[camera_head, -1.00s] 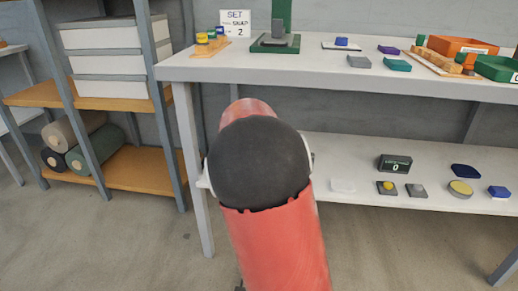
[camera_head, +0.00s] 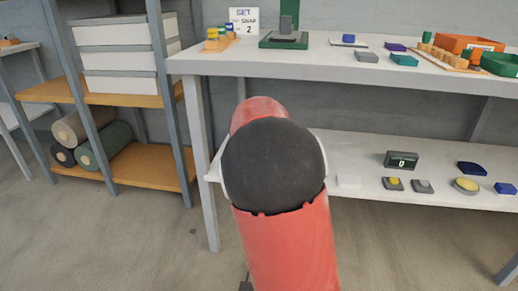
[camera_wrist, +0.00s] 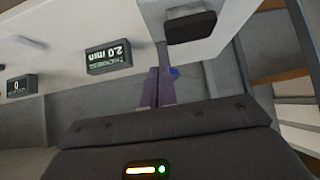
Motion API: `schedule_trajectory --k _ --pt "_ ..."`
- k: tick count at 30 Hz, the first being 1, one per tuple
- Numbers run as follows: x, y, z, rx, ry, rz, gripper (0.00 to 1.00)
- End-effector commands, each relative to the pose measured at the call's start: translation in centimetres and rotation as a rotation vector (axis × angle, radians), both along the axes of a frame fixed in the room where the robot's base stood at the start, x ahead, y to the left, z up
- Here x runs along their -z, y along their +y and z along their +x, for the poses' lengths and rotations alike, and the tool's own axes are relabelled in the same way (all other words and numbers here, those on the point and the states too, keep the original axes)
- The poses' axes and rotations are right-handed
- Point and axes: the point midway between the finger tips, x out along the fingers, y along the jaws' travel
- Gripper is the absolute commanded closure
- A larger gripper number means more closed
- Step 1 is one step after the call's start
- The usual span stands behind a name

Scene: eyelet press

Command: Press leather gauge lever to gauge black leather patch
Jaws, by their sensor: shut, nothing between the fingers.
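In the wrist view, my gripper (camera_wrist: 153,90) is shut and empty, its two purple-grey fingers side by side. A dark block or pad (camera_wrist: 190,22) stands out from a pale surface above the fingertips, apart from them; I cannot tell whether it is the gauge lever or the black leather patch.
The white workbench (camera_head: 215,66) carries a green press (camera_head: 284,38), an orange tray (camera_head: 468,45) and small coloured blocks. The lower shelf (camera_head: 340,152) holds a counter box (camera_head: 400,161) showing 0 and several small pads. A shelf unit with white boxes (camera_head: 125,50) stands left.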

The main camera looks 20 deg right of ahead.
Motion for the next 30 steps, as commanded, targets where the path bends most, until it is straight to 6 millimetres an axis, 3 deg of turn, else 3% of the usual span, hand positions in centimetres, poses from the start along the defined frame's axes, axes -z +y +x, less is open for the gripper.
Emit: schedule_trajectory --k 1,18,30 --pt "-0.9 0.3 -0.3 -0.004 -0.004 0.0 1.0" --pt "-3.6 4.7 -6.8 -0.005 -0.009 0.002 1.0" --pt "-4.0 5.2 -7.7 -0.001 -0.008 -0.003 1.0"
